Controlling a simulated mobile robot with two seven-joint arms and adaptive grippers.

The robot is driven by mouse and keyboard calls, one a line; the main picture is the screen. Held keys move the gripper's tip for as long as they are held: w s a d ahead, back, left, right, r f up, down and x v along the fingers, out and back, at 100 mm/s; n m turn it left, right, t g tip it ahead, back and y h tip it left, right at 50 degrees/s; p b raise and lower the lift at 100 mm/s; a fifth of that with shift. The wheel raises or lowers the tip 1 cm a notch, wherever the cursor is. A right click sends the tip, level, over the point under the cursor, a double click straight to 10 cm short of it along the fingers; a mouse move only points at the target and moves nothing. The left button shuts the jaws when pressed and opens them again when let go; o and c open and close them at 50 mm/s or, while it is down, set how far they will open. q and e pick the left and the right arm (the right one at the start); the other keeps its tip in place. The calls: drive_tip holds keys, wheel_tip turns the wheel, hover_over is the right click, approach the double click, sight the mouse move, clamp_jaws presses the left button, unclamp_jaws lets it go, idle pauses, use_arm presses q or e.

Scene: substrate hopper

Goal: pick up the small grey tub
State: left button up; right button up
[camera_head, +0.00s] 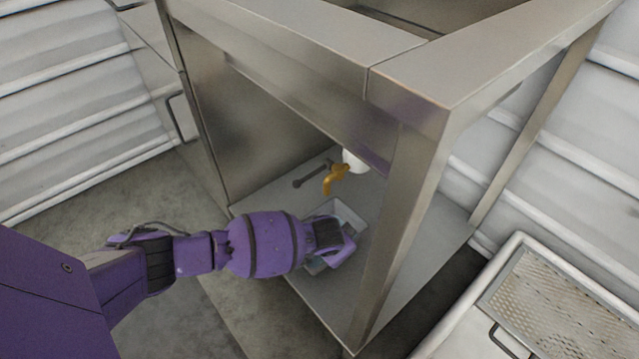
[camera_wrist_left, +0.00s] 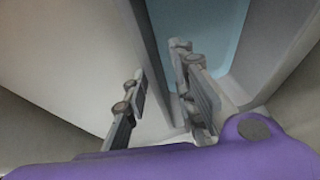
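The small grey tub (camera_head: 352,213) sits on the lower shelf of the metal hopper frame, partly hidden behind my left gripper (camera_head: 332,240). In the left wrist view the tub's wall (camera_wrist_left: 146,45) runs between the two fingers of my left gripper (camera_wrist_left: 163,90). One finger is outside the wall and the other is on the inner side, over the pale blue inside. The fingers are apart, with narrow gaps to the wall; whether either touches it is hard to tell. My right gripper is not in view.
The steel hopper frame (camera_head: 432,110) stands around the shelf, with a front post close to the right of the tub. An orange valve handle (camera_head: 335,178) on a white pipe (camera_head: 353,161) and a grey wrench (camera_head: 313,174) are behind the tub. A perforated tray (camera_head: 560,305) stands lower right.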

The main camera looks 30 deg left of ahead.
use_arm(q)
drive_tip(key=shift+w+f, duration=0.45)
drive_tip(key=shift+f, duration=0.1)
drive_tip(key=shift+r, duration=0.1)
drive_tip(key=shift+c, duration=0.5)
drive_tip(key=shift+d, duration=0.1)
clamp_jaws()
